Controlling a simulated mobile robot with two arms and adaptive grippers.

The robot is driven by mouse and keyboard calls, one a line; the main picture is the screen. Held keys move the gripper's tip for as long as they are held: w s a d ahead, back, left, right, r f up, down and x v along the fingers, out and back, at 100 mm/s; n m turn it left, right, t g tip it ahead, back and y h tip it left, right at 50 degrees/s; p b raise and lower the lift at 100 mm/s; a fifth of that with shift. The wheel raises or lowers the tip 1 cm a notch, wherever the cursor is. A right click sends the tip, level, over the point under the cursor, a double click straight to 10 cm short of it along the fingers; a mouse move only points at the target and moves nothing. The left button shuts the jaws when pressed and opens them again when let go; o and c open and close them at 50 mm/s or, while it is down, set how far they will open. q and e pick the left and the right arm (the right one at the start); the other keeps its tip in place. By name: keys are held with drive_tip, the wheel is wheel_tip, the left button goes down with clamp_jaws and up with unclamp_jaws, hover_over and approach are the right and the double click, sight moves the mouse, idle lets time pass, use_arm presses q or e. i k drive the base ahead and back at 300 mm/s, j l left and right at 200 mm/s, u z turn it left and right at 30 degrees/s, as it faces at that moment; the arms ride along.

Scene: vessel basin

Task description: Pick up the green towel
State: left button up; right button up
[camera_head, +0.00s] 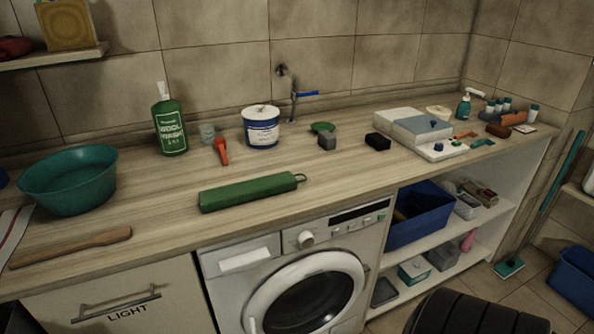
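A long green bundle with a small loop at its right end, which looks like the green towel (250,193), lies on the wooden counter (340,180). It lies near the front edge, above the washing machine (305,285), slightly tilted with its right end farther back. Nothing covers it, and nothing touches it from above. Neither my left nor my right gripper can be made out in the head view.
A green bowl (70,180) and a wooden paddle (75,246) are to the left. Counter around the towel is clear.

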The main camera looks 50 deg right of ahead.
sight(226, 196)
drive_tip(key=z, duration=1.2)
